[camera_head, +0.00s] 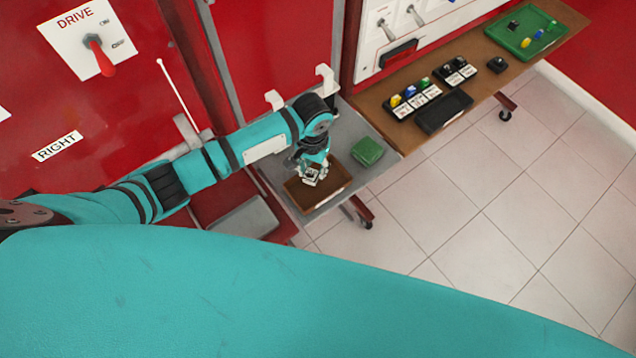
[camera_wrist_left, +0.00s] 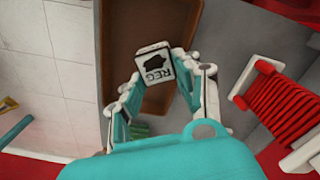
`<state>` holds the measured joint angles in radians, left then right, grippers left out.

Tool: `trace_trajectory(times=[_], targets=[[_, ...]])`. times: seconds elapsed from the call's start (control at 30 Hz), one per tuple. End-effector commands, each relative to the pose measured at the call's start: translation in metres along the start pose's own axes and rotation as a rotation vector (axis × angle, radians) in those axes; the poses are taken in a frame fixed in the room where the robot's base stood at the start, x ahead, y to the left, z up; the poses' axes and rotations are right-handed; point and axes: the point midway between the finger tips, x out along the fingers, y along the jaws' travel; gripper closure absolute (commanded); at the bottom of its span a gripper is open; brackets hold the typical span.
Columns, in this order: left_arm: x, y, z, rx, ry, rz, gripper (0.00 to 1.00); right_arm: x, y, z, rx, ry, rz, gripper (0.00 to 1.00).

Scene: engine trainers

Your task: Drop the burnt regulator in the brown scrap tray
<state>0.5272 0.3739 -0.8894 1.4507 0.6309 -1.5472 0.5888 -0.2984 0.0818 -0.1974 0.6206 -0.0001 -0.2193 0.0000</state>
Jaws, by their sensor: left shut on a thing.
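The regulator (camera_wrist_left: 156,66) is a small white block marked "REG" with a dark burnt patch. My left gripper (camera_wrist_left: 160,85) is shut on it, with a finger on each side. In the head view the left gripper (camera_head: 314,172) is over the brown scrap tray (camera_head: 334,184), and the regulator (camera_head: 310,177) shows at its fingertips. In the wrist view the brown tray (camera_wrist_left: 121,40) lies behind the regulator. I cannot tell whether the regulator touches the tray floor. My right gripper is not in view.
A green box (camera_head: 367,151) stands beside the tray on the grey table (camera_head: 349,119). A brown bench (camera_head: 408,135) to the right holds labelled parts, a black tray (camera_head: 444,111) and a green tray (camera_head: 525,31). Red cabinets (camera_head: 275,60) stand behind; tiled floor is clear at right.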

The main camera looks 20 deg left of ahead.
Motion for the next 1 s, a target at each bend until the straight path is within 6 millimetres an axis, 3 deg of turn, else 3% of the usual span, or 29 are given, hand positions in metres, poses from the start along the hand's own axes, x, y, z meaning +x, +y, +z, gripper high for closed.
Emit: trace_trajectory(times=[0.1,0.13,0.3,0.67,0.77,1.0], targets=[[-0.001,0.000,0.000,0.000,0.001,0.000,1.00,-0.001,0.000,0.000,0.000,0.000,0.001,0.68],[-0.001,0.000,0.000,0.000,0.001,0.000,0.64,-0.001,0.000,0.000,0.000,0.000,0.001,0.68],[-0.001,0.000,0.000,0.000,0.001,0.000,0.42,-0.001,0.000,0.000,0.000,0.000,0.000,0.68],[-0.006,0.000,-0.001,0.000,0.002,0.002,0.41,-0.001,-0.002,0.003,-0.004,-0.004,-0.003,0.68],[-0.019,0.000,-0.001,0.000,0.004,0.002,0.41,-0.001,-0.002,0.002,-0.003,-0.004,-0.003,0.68],[-0.070,0.001,-0.001,0.001,0.005,0.002,0.41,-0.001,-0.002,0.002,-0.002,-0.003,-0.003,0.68]])
